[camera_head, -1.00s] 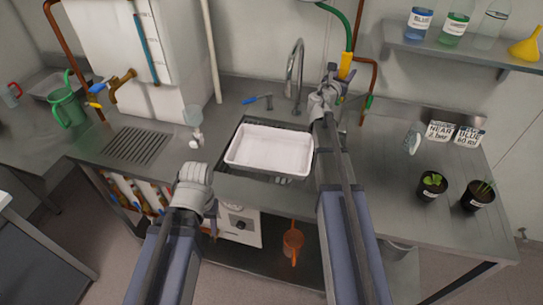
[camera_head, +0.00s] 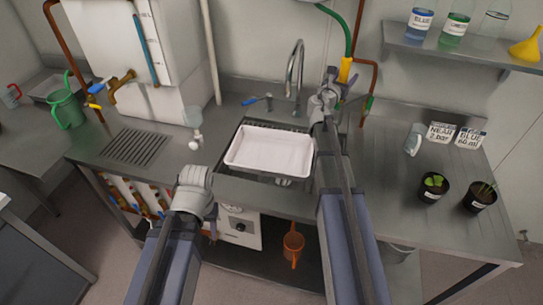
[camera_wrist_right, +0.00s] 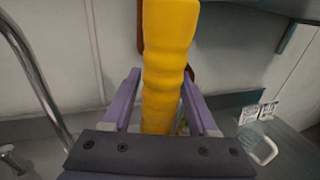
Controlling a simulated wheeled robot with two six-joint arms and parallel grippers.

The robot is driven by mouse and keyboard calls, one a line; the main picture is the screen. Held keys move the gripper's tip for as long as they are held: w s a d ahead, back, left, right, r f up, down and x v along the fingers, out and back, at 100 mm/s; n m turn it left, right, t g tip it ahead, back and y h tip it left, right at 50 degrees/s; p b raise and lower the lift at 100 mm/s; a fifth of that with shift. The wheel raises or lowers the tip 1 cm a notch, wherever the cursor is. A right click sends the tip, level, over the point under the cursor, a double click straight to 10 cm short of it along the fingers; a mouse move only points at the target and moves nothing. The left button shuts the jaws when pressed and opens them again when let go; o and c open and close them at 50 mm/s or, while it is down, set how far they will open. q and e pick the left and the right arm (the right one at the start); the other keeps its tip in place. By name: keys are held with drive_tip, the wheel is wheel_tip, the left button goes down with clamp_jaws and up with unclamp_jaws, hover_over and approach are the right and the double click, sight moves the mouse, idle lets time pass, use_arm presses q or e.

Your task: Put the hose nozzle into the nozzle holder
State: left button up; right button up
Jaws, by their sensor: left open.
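The yellow hose nozzle (camera_head: 346,70) hangs at the end of a green hose (camera_head: 347,30) behind the sink's right side. In the right wrist view the nozzle (camera_wrist_right: 166,65) stands upright between the two purple fingers of my right gripper (camera_wrist_right: 161,80). My right gripper also shows in the head view (camera_head: 332,80). My left gripper (camera_head: 213,229) is open and empty, pointing down in front of the counter edge, its fingers small and partly hidden. I cannot tell which thing is the nozzle holder.
A white tray (camera_head: 270,150) lies over the sink, beside a curved tap (camera_head: 296,65). A copper pipe (camera_head: 373,75) runs close right of the nozzle. Two potted plants (camera_head: 432,188) and a clear cup (camera_head: 413,140) stand on the right counter. A bottle shelf (camera_head: 450,52) is above.

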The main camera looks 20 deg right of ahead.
drive_tip(key=shift+o, duration=0.9)
drive_tip(key=v, duration=0.8)
drive_tip(key=shift+f, duration=0.1)
